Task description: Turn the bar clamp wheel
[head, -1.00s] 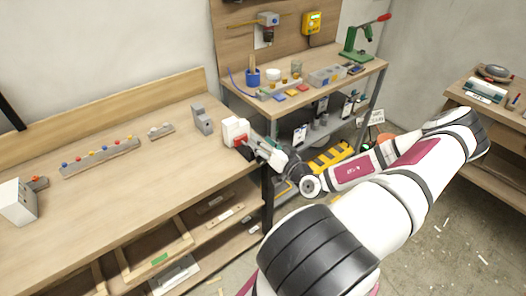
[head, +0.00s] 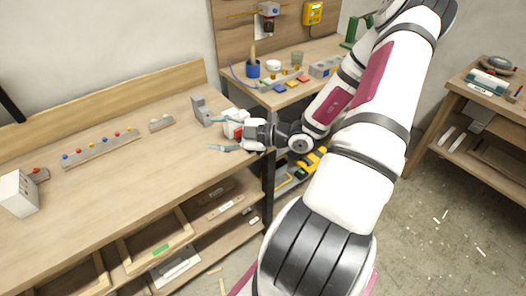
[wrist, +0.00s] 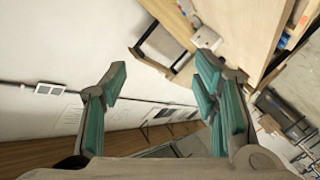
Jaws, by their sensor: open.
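A white block with a red part (head: 231,129) stands near the right end of the long wooden bench, partly hidden by my gripper. I cannot tell for certain whether the red part is the clamp wheel. A grey upright block (head: 201,111) stands just left of it. My gripper (head: 213,134) is open and empty in front of the white block, its teal fingers pointing left. In the wrist view my gripper (wrist: 160,78) shows its two teal fingers wide apart, with only wall and distant furniture between them.
A white box (head: 18,196) with a small red-orange knob (head: 40,175) is at the bench's left. A grey rail with several coloured knobs (head: 100,149) and a small grey piece (head: 161,123) lie on the bench. A cluttered second table (head: 275,99) stands behind right. The bench front is clear.

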